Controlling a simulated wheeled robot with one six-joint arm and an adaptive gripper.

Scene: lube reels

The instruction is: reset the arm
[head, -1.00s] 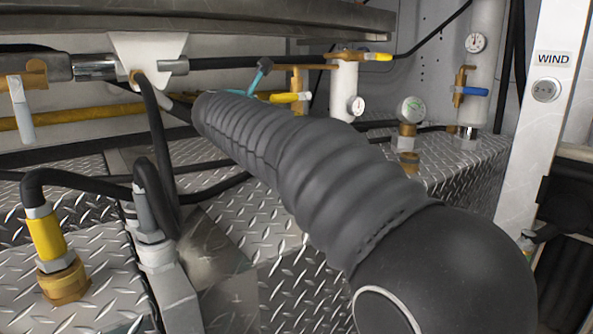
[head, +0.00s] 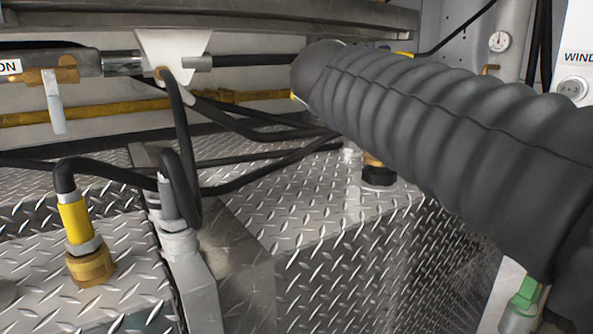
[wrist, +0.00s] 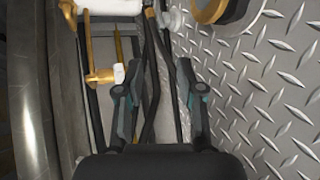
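My arm, in a ribbed dark sleeve, crosses the right half of the head view, its far end near the top middle. My gripper is hidden there. In the wrist view my gripper (wrist: 157,68) shows two dark fingers with teal parts, spread apart. They are open, with no held object visible between them. Black hoses (wrist: 150,85) run behind the gap; I cannot tell how far away they are.
A brass fitting (wrist: 104,76) is left of the fingers, and diamond plate (wrist: 275,75) is on the right. A yellow-and-brass hose fitting (head: 80,235) stands at left on the plate deck. A metal beam (head: 210,18) spans the top. A gauge (head: 499,41) is at upper right.

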